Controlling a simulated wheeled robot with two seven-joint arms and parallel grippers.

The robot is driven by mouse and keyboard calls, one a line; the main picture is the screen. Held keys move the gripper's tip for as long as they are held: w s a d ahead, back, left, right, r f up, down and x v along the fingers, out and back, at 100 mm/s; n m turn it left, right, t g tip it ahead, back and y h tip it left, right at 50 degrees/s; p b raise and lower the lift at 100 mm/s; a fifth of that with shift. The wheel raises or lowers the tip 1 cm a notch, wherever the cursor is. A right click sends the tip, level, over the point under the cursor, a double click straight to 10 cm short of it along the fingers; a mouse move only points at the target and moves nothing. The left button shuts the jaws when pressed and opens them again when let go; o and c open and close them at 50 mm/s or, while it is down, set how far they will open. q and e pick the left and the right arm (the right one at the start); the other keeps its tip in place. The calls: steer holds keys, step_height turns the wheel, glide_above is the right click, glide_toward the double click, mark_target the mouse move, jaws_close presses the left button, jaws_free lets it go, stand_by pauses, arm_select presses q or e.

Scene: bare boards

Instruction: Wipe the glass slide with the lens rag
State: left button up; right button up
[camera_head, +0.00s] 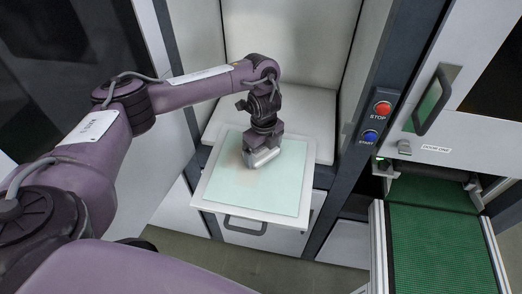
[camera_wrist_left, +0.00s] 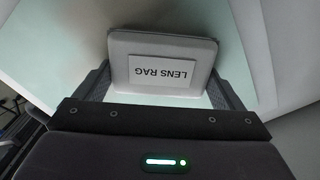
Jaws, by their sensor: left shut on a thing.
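The lens rag (camera_wrist_left: 163,43) is a light grey pad with a white label reading LENS RAG. My left gripper (camera_head: 262,157) is shut on it, with a finger at each side of the pad in the left wrist view (camera_wrist_left: 160,88). The rag (camera_head: 263,158) is over the upper middle part of the glass slide (camera_head: 255,195) and looks to be touching it. The slide is a pale green rectangle on a white pull-out tray. A faint brownish smudge (camera_head: 236,163) shows on the slide beside the rag. My right gripper is not in view.
The white tray (camera_head: 207,206) has a dark handle (camera_head: 245,226) at its front. Pale walls (camera_head: 290,40) enclose the bay behind it. A post at the right carries a red STOP button (camera_head: 382,108) and a blue START button (camera_head: 370,136). A green conveyor (camera_head: 435,240) runs at the far right.

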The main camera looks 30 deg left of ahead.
mark_target(296, 160)
arm_select(q)
steer(key=shift+w+d+f, duration=0.1)
steer(key=shift+w+d, duration=0.2)
steer(key=shift+d, duration=0.2)
steer(key=shift+w+d+f, duration=0.1)
steer(key=shift+w+d, duration=0.15)
steer(key=shift+d, duration=0.2)
steer(key=shift+w+d+r, duration=0.1)
steer(key=shift+w+d, duration=0.3)
steer(key=shift+d, duration=0.85)
steer(key=shift+w+d+r, duration=0.1)
steer(key=shift+w+d, duration=0.25)
steer(key=shift+d, duration=0.85)
steer(key=shift+w+d+r, duration=0.1)
steer(key=shift+w+d, duration=0.3)
steer(key=shift+d, duration=0.85)
steer(key=shift+a+r, duration=0.1)
steer(key=shift+r, duration=0.05)
steer(key=shift+w+r, duration=0.1)
steer(key=shift+r, duration=2.8)
steer(key=shift+r, duration=1.5)
